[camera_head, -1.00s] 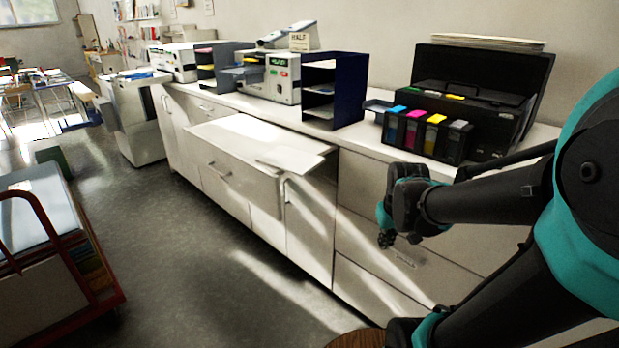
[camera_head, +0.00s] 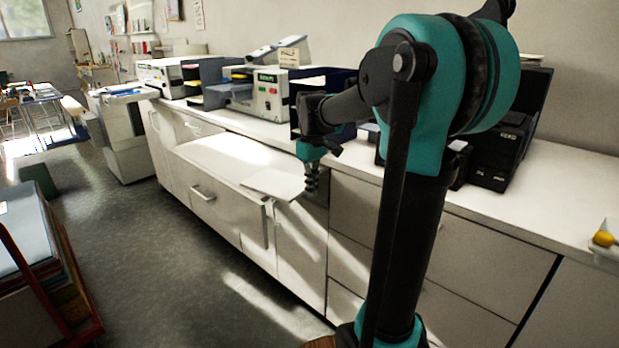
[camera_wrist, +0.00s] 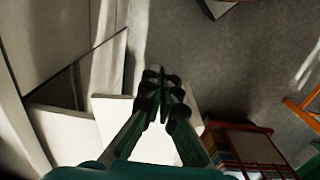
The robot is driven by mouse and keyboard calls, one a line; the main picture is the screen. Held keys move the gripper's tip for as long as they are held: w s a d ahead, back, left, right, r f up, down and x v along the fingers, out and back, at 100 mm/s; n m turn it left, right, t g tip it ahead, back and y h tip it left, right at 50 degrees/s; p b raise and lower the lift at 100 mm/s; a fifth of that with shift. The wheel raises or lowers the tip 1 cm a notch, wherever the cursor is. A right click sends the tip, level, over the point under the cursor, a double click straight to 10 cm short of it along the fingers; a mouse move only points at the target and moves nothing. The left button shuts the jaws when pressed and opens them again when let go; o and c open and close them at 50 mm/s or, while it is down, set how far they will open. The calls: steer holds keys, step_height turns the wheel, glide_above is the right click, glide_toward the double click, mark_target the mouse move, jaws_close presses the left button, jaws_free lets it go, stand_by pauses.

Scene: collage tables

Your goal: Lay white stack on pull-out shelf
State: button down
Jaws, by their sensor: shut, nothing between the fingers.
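The white stack (camera_head: 278,183) looks like a thin, flat pile of sheets. It lies on the right end of the pull-out shelf (camera_head: 215,154), with a corner near or past the shelf's right edge. In the wrist view the stack (camera_wrist: 152,142) is pale, below and behind my fingers, and the shelf (camera_wrist: 65,138) is to its left. My gripper (camera_head: 311,190) points down at the stack's right end. In the wrist view my gripper (camera_wrist: 161,78) has its fingertips together with nothing between them. Whether the fingers touch the stack cannot be told.
A white machine (camera_head: 268,95) and a dark blue organiser stand on the counter (camera_head: 560,190) behind the shelf. A black printer (camera_head: 500,150) is partly hidden by my arm. A red-framed cart (camera_head: 45,275) stands at lower left. The grey floor (camera_head: 150,265) between is clear.

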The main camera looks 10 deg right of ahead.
mark_target(286, 187)
steer(key=shift+w+a+f, duration=0.35)
steer(key=shift+w+f, duration=0.15)
steer(key=shift+f, duration=0.15)
steer(key=shift+w+a+f, duration=0.4)
steer(key=shift+w+f, duration=0.15)
steer(key=shift+f, duration=0.1)
steer(key=shift+w+a+f, duration=0.35)
steer(key=shift+w+f, duration=0.15)
steer(key=shift+f, duration=0.15)
steer(key=w+a, duration=0.1)
steer(key=w, duration=0.1)
steer(key=w+a, duration=0.3)
steer(key=w, duration=0.1)
steer(key=shift+w+a, duration=0.15)
steer(key=shift+a, duration=0.1)
